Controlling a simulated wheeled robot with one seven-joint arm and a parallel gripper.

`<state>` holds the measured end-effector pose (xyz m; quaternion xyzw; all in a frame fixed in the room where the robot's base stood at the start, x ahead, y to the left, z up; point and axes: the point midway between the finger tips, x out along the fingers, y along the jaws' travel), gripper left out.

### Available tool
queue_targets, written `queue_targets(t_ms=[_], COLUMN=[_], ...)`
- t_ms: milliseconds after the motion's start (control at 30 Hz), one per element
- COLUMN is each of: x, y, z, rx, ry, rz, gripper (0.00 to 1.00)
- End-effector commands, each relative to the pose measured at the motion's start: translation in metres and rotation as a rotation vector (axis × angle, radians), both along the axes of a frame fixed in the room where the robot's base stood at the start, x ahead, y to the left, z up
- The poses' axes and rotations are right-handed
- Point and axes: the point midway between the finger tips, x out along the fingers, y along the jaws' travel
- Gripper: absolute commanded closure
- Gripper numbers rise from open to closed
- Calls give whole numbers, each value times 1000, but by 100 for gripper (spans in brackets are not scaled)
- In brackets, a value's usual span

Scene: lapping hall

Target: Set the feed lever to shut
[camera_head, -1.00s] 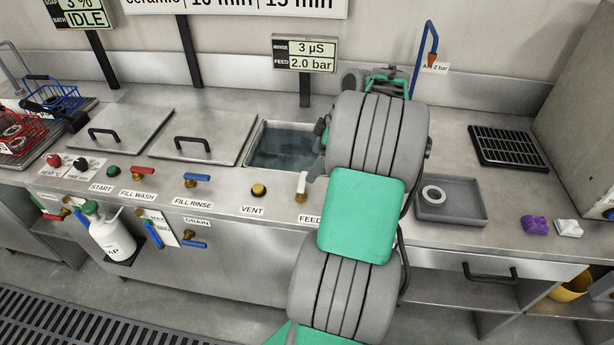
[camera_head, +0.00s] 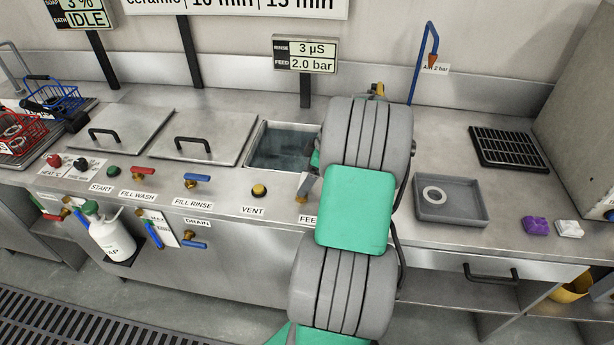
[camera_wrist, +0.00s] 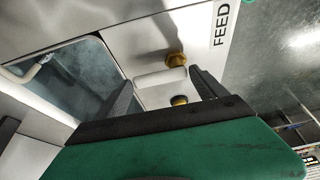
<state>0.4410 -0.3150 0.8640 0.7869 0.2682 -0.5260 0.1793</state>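The feed lever has a white handle and a brass hub, and stands on the panel by the FEED label. In the wrist view its white handle (camera_wrist: 160,78) lies between my two finger ends, with the brass hub (camera_wrist: 176,60) just beyond. My gripper (camera_wrist: 162,80) is open, with gaps on both sides of the handle; I cannot tell whether it touches. In the head view a grey finger of my gripper (camera_head: 308,185) covers most of the handle; the brass hub (camera_head: 300,198) shows below it. My arm hides part of the FEED label.
The yellow vent button (camera_head: 259,190) is left of the lever. An open water tank (camera_head: 284,146) lies behind it. The display (camera_head: 305,54) reads FEED 2.0 bar. A grey tray (camera_head: 450,212) with a ring stands right of my arm. Fill-rinse (camera_head: 196,180) and drain valves are further left.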

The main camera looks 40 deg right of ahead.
Motion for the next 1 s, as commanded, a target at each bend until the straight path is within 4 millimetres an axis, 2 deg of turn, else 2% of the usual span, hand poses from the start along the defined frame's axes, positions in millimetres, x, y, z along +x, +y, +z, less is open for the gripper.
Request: queue_targets(t_ms=[67,900,1000], x=[0,0,0], y=[0,0,0], z=[0,0,0], rx=[0,0,0], ry=[0,0,0], rz=[0,0,-2], gripper=[26,95,96])
